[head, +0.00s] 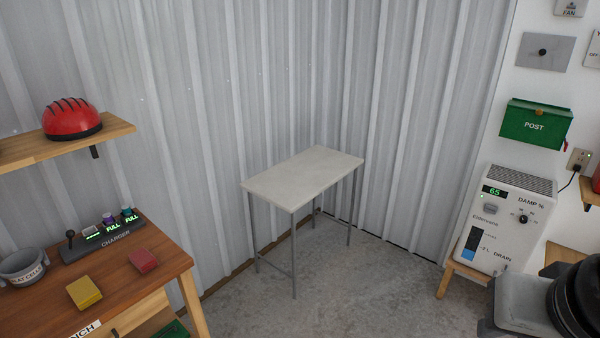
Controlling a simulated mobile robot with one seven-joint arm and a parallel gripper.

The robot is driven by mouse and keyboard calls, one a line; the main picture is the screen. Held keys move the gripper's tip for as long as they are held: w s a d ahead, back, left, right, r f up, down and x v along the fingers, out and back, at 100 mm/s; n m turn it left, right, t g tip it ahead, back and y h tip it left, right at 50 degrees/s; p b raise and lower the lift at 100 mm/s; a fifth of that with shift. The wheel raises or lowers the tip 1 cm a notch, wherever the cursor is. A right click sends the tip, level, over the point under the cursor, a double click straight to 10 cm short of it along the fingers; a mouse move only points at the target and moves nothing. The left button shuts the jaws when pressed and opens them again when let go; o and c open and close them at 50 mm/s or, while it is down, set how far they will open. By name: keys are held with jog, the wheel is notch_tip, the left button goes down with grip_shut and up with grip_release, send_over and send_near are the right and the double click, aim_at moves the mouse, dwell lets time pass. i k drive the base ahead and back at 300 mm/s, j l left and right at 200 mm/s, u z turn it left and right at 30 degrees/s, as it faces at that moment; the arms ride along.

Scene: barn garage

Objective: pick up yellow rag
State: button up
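A small yellow folded piece, which looks like the yellow rag (84,292), lies flat on the wooden workbench (165,262) at the lower left of the head view. It is near the bench's front edge and in full view. A similar red folded piece (143,260) lies to its right and slightly farther back, apart from it. My gripper does not show in this view, so its place relative to the rag cannot be seen.
A shelf with a red helmet (72,118) is above. A small pale table (303,176) stands in the corner, a dehumidifier (503,220) at right. Concrete floor between is clear.

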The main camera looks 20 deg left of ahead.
aim_at(84, 291)
jog(key=u, duration=2.3)
